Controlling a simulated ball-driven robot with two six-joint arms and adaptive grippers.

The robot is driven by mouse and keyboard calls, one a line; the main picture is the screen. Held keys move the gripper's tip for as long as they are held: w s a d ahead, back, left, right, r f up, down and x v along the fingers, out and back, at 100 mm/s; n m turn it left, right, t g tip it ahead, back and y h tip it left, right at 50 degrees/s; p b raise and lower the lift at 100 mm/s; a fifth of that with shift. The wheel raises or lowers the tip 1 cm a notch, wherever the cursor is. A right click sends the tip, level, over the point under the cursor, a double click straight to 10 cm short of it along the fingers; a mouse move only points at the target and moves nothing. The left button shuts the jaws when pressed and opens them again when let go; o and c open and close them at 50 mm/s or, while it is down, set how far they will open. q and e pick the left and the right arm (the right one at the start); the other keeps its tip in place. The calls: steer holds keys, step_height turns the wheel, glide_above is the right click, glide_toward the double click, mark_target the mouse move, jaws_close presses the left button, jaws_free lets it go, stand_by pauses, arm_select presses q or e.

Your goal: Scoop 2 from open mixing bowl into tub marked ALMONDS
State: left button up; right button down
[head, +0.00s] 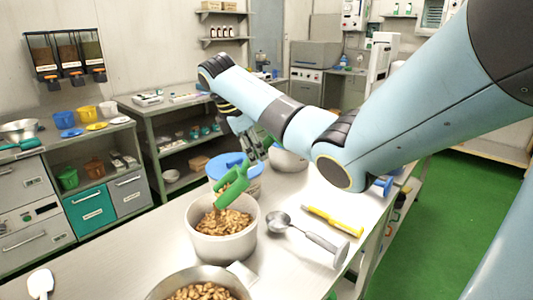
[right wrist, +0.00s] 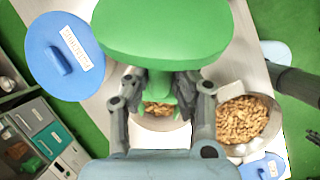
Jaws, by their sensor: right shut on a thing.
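My right gripper (head: 245,140) is shut on the green scoop (head: 231,188), which also shows large in the right wrist view (right wrist: 165,30). The scoop hangs tilted over a pale round tub (head: 222,247) holding brown nuts; whether it touches them I cannot tell. In the right wrist view the nuts (right wrist: 158,109) show between my fingers. A metal bowl (head: 158,290) of nuts stands at the front edge of the head view, and on the right in the right wrist view (right wrist: 240,120). I cannot read an ALMONDS label. My left gripper is not in view.
A tub with a blue lid (head: 228,162) and a pale container (head: 288,160) stand behind. A metal scoop (head: 282,222) and a yellow-handled tool (head: 332,221) lie on the right of the table. The table's left front is mostly clear.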

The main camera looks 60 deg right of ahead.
mark_target(239, 171)
steer(key=w+a+r+g+h+p, duration=0.2)
steer(key=a+r, duration=0.1)
steer(key=shift+w+h, duration=0.25)
steer(key=shift+h, duration=0.05)
steer(key=shift+w+a+r+g+h, duration=0.4)
steer(key=shift+w+a+h, duration=0.05)
steer(key=shift+a+h, duration=0.05)
